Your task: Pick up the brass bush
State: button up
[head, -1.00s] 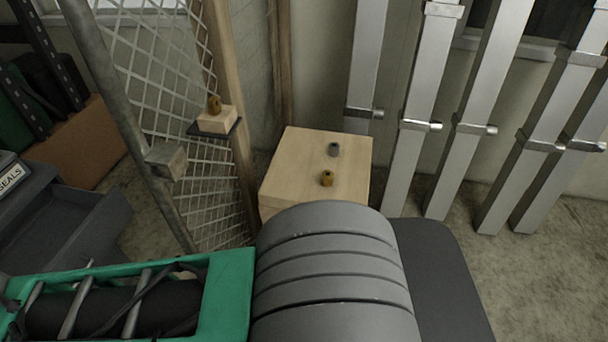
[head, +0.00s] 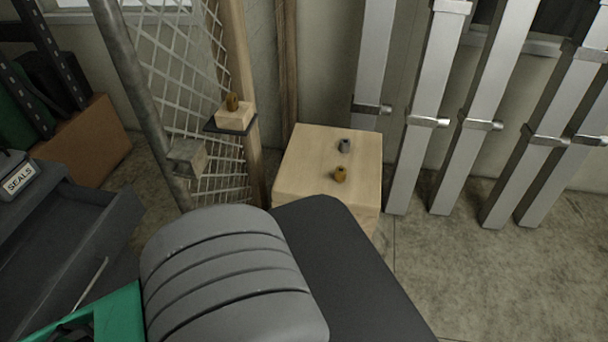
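A small brass bush (head: 340,175) stands on top of a pale wooden box (head: 308,160), near the box's front right part. A grey bush (head: 344,145) of similar size stands just behind it, apart from it. Another brass-brown bush-like piece (head: 232,102) sits on a small wooden block (head: 234,116) on a dark ledge by the mesh gate. My gripper is not in view. Grey and green parts that look like my own arm fill the lower foreground and reach close to the box's front side.
Several upright aluminium bars (head: 425,120) lean on the wall right of the box. The mesh gate (head: 180,80) with its metal post stands to the left. A dark open drawer (head: 75,230) marked "SEALS" is at the far left. Bare floor (head: 500,270) lies at the right.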

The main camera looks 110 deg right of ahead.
aim_at(339, 177)
jog(key=z, duration=0.1)
jog(key=i, duration=0.3)
jog(key=z, duration=4.55)
jog(key=i, duration=0.45)
jog(key=k, duration=0.5)
jog(key=z, duration=1.3)
jog(key=i, duration=2.05)
jog(key=u, duration=0.1)
